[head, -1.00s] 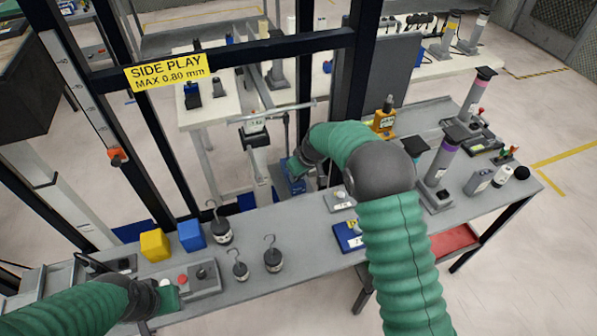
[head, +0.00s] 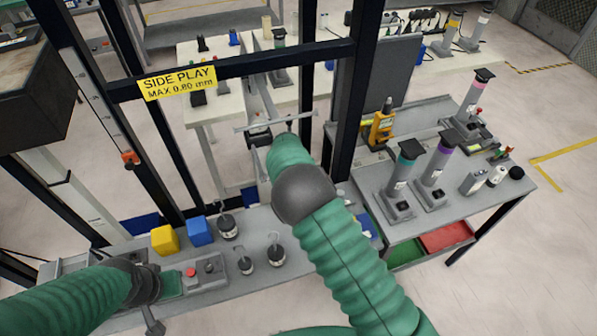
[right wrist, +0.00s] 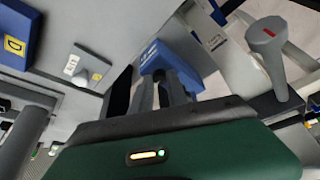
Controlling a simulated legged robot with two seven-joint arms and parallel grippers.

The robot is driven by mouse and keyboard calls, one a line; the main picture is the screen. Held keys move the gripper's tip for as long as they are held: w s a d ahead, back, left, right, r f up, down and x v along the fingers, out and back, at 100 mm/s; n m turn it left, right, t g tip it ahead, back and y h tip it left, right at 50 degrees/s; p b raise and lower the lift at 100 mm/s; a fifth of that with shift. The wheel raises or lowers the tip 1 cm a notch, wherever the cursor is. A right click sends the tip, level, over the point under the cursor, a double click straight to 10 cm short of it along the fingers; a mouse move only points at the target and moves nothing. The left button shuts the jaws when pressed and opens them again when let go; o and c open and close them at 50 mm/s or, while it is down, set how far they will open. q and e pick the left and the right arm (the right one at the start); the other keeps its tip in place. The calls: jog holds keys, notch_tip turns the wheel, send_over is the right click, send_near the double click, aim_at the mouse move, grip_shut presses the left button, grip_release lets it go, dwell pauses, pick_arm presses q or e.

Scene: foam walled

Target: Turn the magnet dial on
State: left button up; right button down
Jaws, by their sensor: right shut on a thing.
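A blue block with white lettering (right wrist: 178,58), which looks like the magnet base, is straight ahead in the right wrist view. The two grey fingers of my right gripper (right wrist: 166,90) are close together at its near face. They are shut on a small part there that looks like the dial; the fingers mostly hide it and its setting cannot be read. In the head view my right arm covers the gripper and the block. My left gripper (head: 165,285) is low at the left, beside a grey control box with a red button (head: 190,271). Its fingertips are not clear.
A grey post with a red mark (right wrist: 268,42) stands right of the block. Dark frame uprights (head: 358,85) rise close to my right arm. Hooked weights (head: 275,250), a yellow block (head: 164,240) and a blue cube (head: 200,231) stand on the bench.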

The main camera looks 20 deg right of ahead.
jog(key=shift+a+m+g, duration=0.15)
jog(key=shift+m+g, duration=0.15)
jog(key=shift+m, duration=0.7)
jog(key=shift+f, duration=0.1)
jog(key=c, duration=1.3)
grip_release()
